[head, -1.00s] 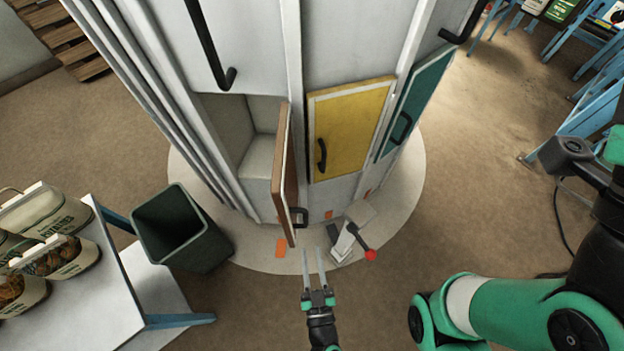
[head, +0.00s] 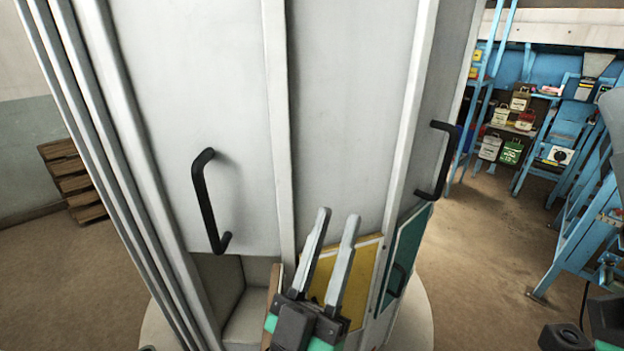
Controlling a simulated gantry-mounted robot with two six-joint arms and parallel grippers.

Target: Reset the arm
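My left gripper (head: 337,217) is raised in the lower middle of the head view. Its two grey fingers point up and stand apart, with nothing between them. It is in front of the grey cabinet (head: 345,110) and covers part of the yellow door (head: 362,270). The brown door (head: 274,285) beside an open compartment (head: 222,285) is partly hidden by the gripper and stands ajar. My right gripper is not in view; only dark parts of my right arm show at the bottom right corner.
Black handles (head: 205,200) and (head: 440,160) stick out from the cabinet. A teal door (head: 402,260) is to the right of the yellow one. Blue shelving (head: 575,215) with tins stands at the right. Wooden pallets (head: 75,180) are at the left. Floor (head: 490,250) is clear between cabinet and shelving.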

